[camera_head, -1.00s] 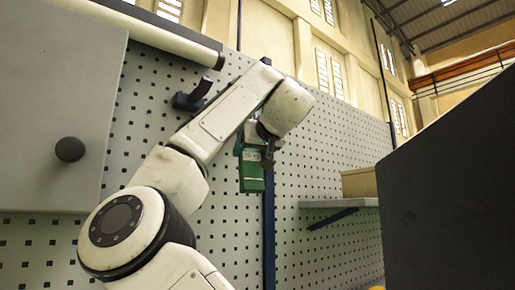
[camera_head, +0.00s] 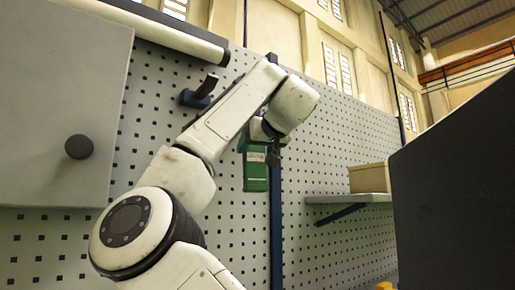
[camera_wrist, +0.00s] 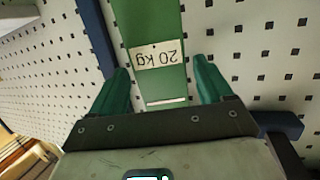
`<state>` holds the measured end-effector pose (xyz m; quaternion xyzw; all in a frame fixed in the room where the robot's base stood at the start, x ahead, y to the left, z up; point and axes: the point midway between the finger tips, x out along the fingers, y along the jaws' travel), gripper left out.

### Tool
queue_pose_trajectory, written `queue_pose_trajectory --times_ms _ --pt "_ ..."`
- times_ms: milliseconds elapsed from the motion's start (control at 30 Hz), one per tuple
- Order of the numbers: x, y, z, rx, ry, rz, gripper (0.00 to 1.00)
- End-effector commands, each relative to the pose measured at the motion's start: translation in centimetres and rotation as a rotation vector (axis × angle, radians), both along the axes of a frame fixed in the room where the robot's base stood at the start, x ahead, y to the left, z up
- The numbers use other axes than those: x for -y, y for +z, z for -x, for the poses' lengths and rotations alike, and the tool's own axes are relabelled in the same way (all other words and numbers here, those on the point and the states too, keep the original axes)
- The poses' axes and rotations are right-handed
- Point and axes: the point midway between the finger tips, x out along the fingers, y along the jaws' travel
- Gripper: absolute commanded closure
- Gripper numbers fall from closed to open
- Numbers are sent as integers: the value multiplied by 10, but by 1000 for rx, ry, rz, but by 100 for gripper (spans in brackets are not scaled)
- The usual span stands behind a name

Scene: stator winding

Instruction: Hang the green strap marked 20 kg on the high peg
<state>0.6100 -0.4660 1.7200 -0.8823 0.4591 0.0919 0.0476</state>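The green strap (camera_head: 255,172) hangs upright at my gripper (camera_head: 265,135) in the head view, just left of a blue post. In the wrist view the strap (camera_wrist: 155,25) runs between my two green fingers (camera_wrist: 162,85), and its white 20 kg label (camera_wrist: 158,56) reads upside down. The fingers stand apart on either side of the strap; whether they press on it cannot be told. The strap's upper end is hidden behind my gripper. A dark peg with an upturned tip (camera_head: 198,92) sticks out of the wall, up and left of my gripper, and looks empty.
The perforated wall panel (camera_head: 335,130) carries the blue post (camera_head: 276,230). A grey cabinet with a round knob (camera_head: 79,147) stands at left, and a roller (camera_head: 165,30) above it. A shelf (camera_head: 350,199) with a box (camera_head: 369,178) is at right. A dark panel (camera_head: 455,190) fills the right foreground.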

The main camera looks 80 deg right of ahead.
Motion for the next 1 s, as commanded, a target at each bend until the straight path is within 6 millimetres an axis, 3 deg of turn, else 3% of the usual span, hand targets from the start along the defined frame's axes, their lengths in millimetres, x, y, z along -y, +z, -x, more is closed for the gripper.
queue_pose_trajectory --times_ms 200,533,1000 --pt "0 0 0 -1 0 -1 2" --pt "-5 -1 4 -1 -1 -1 2" --pt "-71 16 50 1 1 1 2"
